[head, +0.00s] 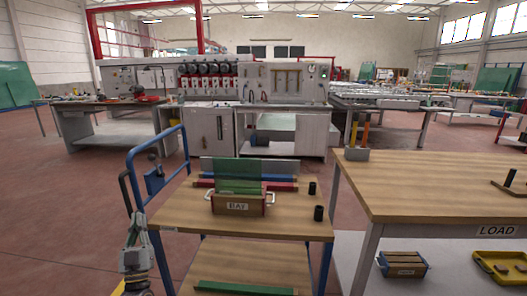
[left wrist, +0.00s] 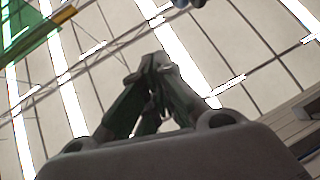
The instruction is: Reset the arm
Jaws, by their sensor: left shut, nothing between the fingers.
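My left gripper (head: 139,222) shows at the lower left of the head view, pointing up, beside the blue-framed cart. It is to the left of the cart's wooden top and apart from the tray on it. In the left wrist view my left gripper (left wrist: 153,64) is shut with its fingertips together and nothing between them. Behind it that view shows the ceiling with bright light strips. My right gripper is not in view.
A wooden tray (head: 226,207) holding green glass stands on the cart (head: 185,218), with two black cups (head: 318,213) nearby. The cart's blue handle (head: 158,140) rises near my left gripper. A wooden table (head: 430,185) marked LOAD stands at the right. Red floor (head: 95,185) is clear at the left.

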